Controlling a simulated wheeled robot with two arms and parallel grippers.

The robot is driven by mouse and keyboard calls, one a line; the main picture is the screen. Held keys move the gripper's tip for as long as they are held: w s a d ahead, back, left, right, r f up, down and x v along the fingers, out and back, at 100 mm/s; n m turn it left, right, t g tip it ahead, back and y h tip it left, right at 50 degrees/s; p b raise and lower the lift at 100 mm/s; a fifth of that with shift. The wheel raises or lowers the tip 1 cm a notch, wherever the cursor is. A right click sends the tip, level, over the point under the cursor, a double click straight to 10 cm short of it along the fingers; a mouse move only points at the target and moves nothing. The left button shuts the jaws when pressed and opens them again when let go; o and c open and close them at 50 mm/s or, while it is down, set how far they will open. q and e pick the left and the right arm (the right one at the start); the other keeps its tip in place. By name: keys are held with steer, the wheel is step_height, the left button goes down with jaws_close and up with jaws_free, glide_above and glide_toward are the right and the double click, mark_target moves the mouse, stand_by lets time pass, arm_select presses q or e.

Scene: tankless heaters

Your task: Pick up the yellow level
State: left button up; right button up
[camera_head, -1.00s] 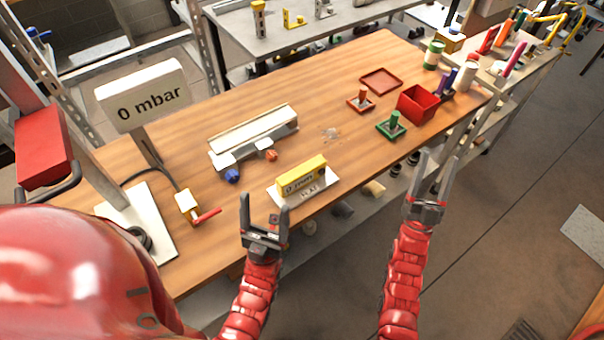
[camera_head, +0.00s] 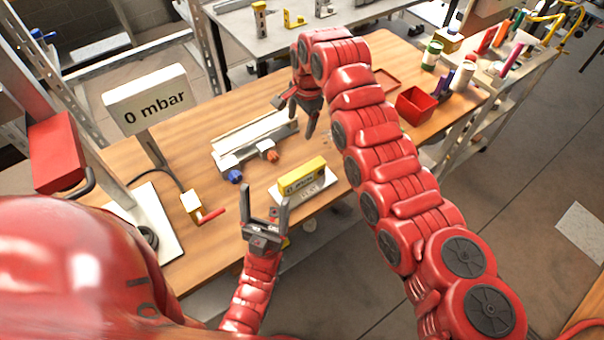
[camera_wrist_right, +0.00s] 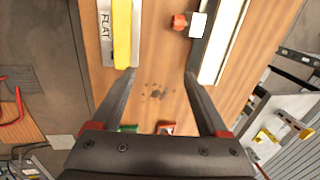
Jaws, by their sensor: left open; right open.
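The yellow level (camera_head: 302,175) is a bar lying on a white labelled plate (camera_head: 322,184) near the table's front edge. In the right wrist view the level (camera_wrist_right: 122,35) lies at the top left, beside the plate's word "FLAT" (camera_wrist_right: 105,22). My left gripper (camera_head: 265,203) is open and empty, just in front and left of the plate. My right gripper (camera_head: 296,118) is open above the table, behind the level. In its wrist view the open fingers (camera_wrist_right: 160,75) have bare wood between them, and the left fingertip appears close to the level's end.
A pale rail-like block (camera_head: 250,138) with blue (camera_head: 235,176) and orange (camera_head: 273,156) knobs lies behind the level. A "0 mbar" display (camera_head: 150,100) stands left. A red bin (camera_head: 415,104) is at right. My right arm hides part of the table.

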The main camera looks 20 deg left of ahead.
steer(key=s+d+r+g+h, duration=0.1)
steer(key=s+d+r+h, duration=0.1)
steer(key=s+r, duration=0.15)
steer(key=b, duration=0.1)
glide_above(302, 171)
steer(key=f, duration=0.7)
steer(key=w+f, duration=0.1)
steer(key=f, duration=0.3)
steer(key=shift+f+p, duration=0.65)
steer(key=shift+f, duration=0.1)
steer(key=f+p, duration=0.1)
steer(key=s+f+p, duration=0.1)
steer(key=shift+p, duration=0.4)
steer(key=shift+f, duration=0.75)
steer(key=shift+w+f, duration=0.1)
steer(key=shift+f, duration=0.85)
